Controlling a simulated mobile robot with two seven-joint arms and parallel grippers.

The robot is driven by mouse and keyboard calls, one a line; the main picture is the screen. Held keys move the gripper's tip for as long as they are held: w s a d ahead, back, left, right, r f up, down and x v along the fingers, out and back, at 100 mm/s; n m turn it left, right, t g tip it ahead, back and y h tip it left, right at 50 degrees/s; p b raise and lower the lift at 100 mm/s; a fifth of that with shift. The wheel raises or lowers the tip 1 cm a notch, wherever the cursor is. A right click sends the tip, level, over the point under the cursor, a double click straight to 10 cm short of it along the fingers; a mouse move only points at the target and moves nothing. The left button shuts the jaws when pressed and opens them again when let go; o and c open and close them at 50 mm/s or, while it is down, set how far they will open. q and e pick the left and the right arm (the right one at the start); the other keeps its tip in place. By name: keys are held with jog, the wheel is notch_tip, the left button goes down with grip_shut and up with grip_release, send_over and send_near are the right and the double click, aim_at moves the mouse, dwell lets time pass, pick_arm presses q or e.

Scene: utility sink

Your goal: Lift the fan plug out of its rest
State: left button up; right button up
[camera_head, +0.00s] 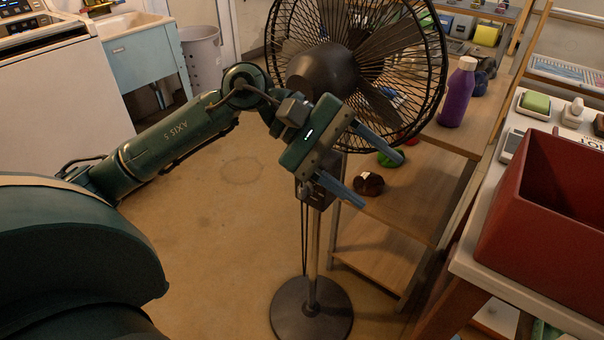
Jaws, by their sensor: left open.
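A black pedestal fan (322,70) stands on the floor, with a round base and a dark control box on its pole. A dark cord (303,240) hangs beside the pole. I cannot make out the plug or its rest; they may be hidden behind my gripper or too small to tell. My left gripper (378,180) is in front of the fan's pole, just below the fan head. Its two blue fingers are spread apart, pointing to the lower right, with nothing visibly held. My right gripper is not in view.
A wooden shelf unit (385,225) stands right behind the fan, holding a small dark red-brown item (369,184) and a purple bottle (460,92). A red bin (545,225) sits on the table at right. Floor left of the fan is clear.

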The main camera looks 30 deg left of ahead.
pick_arm(q)
jog(key=w+a+r+m+t+y+b, duration=0.1)
jog(key=w+a+m+t+y+b, duration=0.15)
jog(key=a+y, duration=0.5)
jog(key=w+a+m+t+y+b, duration=0.15)
jog(key=a+m+y, duration=0.25)
jog(key=a, duration=0.7)
jog(key=shift+t, duration=0.3)
jog(key=x, duration=0.3)
jog(key=b+x, duration=0.1)
jog(key=x, duration=0.7)
jog(key=shift+s+d+f, duration=0.3)
jog(key=shift+s+d, duration=0.05)
jog(key=shift+w+f+b, duration=0.2)
jog(key=shift+f+b, duration=0.1)
jog(key=shift+f, duration=0.05)
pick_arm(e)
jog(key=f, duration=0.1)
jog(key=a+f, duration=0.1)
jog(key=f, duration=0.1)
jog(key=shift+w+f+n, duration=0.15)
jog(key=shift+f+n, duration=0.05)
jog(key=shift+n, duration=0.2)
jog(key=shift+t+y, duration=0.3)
pick_arm(q)
jog(key=c, duration=0.7)
grip_shut()
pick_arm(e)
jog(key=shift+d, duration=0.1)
